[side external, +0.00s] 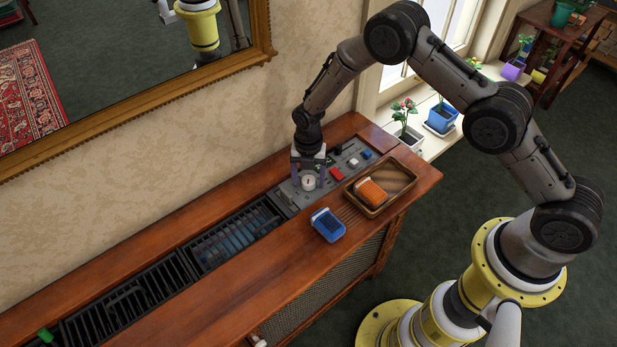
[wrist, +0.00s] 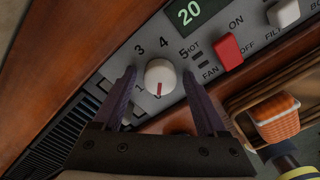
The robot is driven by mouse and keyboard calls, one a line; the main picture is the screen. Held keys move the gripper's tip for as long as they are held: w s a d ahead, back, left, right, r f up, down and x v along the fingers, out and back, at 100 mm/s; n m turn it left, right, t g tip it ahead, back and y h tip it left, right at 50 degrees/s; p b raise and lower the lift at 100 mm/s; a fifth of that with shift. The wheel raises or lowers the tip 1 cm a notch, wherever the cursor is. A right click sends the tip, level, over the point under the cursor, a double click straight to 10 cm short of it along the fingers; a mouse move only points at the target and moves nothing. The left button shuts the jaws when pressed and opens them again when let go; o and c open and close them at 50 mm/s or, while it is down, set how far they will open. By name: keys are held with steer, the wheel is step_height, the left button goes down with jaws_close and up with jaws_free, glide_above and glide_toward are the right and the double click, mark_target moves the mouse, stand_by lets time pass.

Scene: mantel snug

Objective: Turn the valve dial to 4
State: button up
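The valve dial (wrist: 160,74) is a round white knob with a red pointer line on a grey panel (wrist: 113,75). In the wrist view its pointer points down toward my gripper's base, away from the 4 printed above it. The digits 3, 4 and 5 show around its top, with 1 at lower left; marks below are partly hidden. The dial also shows in the side view (side external: 308,183). My gripper (wrist: 158,76) is open, with one dark purple finger on each side of the dial and gaps visible between. In the side view my gripper (side external: 308,172) points down over the panel.
A red ON/OFF switch (wrist: 229,52), a white switch (wrist: 283,14) and a display reading 20 (wrist: 191,12) sit right of the dial. A wooden tray (side external: 409,188) holds an orange object (side external: 370,192). A blue object (side external: 327,225) lies on the wooden top. Dark grilles (side external: 232,240) run left.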

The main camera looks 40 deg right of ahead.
jaws_close()
